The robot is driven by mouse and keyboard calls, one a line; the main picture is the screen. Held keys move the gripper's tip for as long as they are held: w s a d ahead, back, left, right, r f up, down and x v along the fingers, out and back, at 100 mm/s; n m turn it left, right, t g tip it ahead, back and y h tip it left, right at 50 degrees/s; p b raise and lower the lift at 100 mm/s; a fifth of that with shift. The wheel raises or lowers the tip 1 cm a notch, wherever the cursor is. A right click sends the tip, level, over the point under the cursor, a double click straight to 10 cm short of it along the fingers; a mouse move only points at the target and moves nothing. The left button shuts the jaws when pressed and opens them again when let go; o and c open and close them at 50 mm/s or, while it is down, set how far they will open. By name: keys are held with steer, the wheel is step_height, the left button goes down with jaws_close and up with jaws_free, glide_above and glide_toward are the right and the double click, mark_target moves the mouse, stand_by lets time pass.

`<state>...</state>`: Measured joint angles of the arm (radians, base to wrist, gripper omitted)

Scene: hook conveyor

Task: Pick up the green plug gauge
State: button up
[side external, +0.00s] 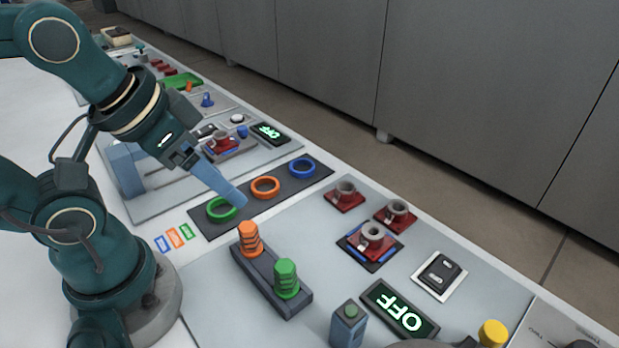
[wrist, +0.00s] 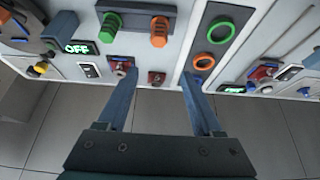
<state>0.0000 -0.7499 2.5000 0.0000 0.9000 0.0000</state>
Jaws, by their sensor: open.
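The green plug gauge (side external: 286,279) stands upright in the near end of a dark rack (side external: 262,284). An orange plug gauge (side external: 250,240) stands in the rack's other end. In the wrist view the green plug gauge (wrist: 112,24) is at the top, left of the orange one (wrist: 159,32). My gripper (side external: 240,201) is open and empty, apart from both gauges.
A dark mat (side external: 243,213) holds a green ring (side external: 221,209), an orange ring (side external: 265,187) and a blue ring (side external: 302,168). Several red-based parts (side external: 372,237) sit right of the rack. An OFF display (side external: 400,308) and a grey post (side external: 348,325) stand nearer the camera.

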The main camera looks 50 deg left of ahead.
steer(key=shift+r, duration=0.1)
steer(key=m+g, duration=0.6)
glide_toward(285, 265)
step_height(285, 265, down, 6)
steer(key=shift+s+r, duration=0.1)
steer(key=shift+r, duration=0.1)
steer(key=shift+s+f, duration=0.1)
steer(key=shift+f, duration=2.5)
steer(key=shift+c, duration=0.3)
jaws_close()
